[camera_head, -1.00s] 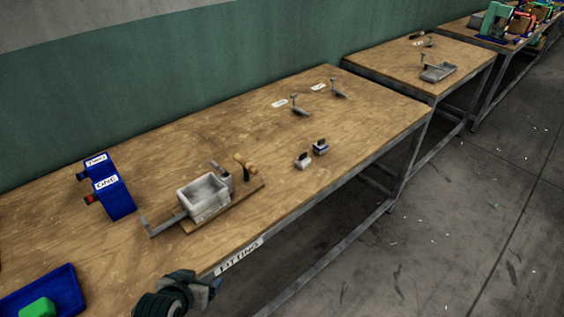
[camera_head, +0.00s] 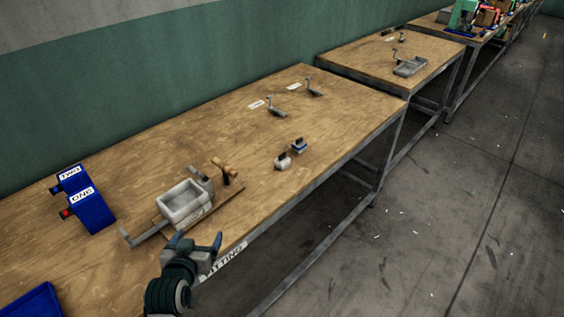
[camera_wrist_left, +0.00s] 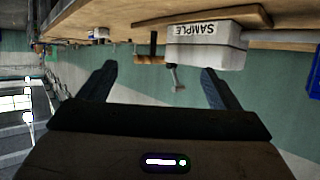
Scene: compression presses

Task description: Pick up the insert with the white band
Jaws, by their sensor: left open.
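Two small inserts with dark tops stand side by side near the front edge of the table's right half. The nearer insert (camera_head: 283,161) looks pale grey-white around its lower part. The farther insert (camera_head: 299,146) shows blue and pale at its base; the bands are too small to tell surely. My left gripper (camera_head: 196,242) is open and empty at the table's front edge, left of and well short of both inserts. Its spread fingers also show in the left wrist view (camera_wrist_left: 158,80). My right gripper is not in view.
A grey tray (camera_head: 185,207) on a wooden board with a wooden-handled lever stands just beyond my left gripper. Blue units marked ONE (camera_head: 93,209) and TWO (camera_head: 71,180) stand left. Small metal levers (camera_head: 276,108) stand farther back. The wood around the inserts is clear.

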